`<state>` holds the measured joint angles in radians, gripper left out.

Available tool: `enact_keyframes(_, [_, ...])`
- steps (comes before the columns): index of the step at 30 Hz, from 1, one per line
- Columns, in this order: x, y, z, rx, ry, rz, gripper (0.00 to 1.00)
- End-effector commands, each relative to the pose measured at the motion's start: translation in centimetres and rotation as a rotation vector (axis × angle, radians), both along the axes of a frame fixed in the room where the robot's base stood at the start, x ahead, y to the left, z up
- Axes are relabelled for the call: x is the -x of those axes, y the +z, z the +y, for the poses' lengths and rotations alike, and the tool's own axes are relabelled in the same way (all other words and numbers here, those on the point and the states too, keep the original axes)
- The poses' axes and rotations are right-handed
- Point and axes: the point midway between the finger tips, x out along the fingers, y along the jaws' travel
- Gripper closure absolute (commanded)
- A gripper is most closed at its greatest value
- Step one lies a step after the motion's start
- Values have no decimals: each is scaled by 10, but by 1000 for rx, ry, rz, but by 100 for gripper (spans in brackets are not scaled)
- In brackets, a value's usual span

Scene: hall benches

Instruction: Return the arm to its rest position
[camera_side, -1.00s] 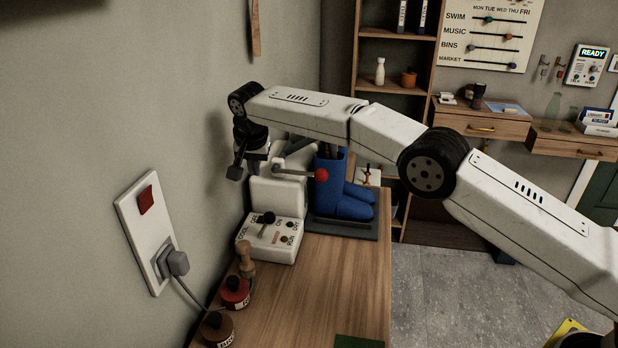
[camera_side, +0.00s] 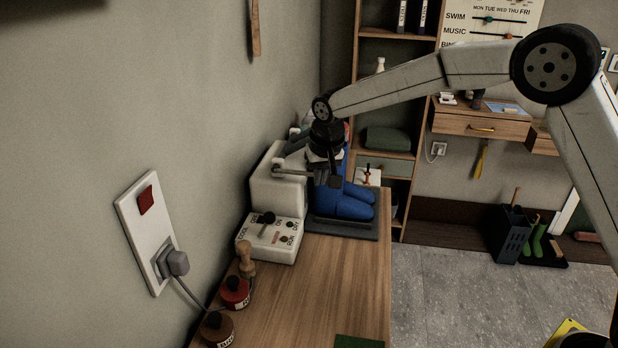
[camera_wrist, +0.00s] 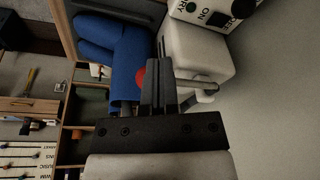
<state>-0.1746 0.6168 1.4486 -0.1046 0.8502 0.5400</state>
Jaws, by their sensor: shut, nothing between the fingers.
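My gripper (camera_side: 323,177) is shut and empty, pointing down from my raised arm. In the side view it is in front of the blue boots (camera_side: 352,202), which stand on a dark tray (camera_side: 340,229) on the bench. In the wrist view my gripper (camera_wrist: 160,72) points toward the white machine (camera_wrist: 196,55) and the boots (camera_wrist: 125,62). A red ball knob (camera_wrist: 140,77) shows just left of the fingers, on a grey lever (camera_wrist: 205,86). In the side view the lever (camera_side: 290,171) runs from the white machine (camera_side: 272,190), and its knob is hidden behind my gripper. I cannot tell if they touch.
A control box (camera_side: 271,238) with a black-knobbed lever stands on the wooden bench (camera_side: 325,285). Red (camera_side: 235,293) and brown (camera_side: 218,328) pots sit nearer. A wall plate (camera_side: 150,232) has a plugged-in cord. A shelf (camera_side: 385,95) stands behind.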

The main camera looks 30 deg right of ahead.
Motion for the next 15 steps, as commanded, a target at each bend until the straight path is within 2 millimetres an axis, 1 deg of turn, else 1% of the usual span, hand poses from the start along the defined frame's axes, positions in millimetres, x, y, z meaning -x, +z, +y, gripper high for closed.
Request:
enact_keyframes(1, [10, 0, -6, 0, 12, 2, 100])
enact_keyframes(5, [35, -4, -19, 3, 51, 5, 100])
enact_keyframes(11, [77, -12, -37, 5, 107, 8, 100])
enact_keyframes(15, [110, -19, -48, 9, 145, 11, 100])
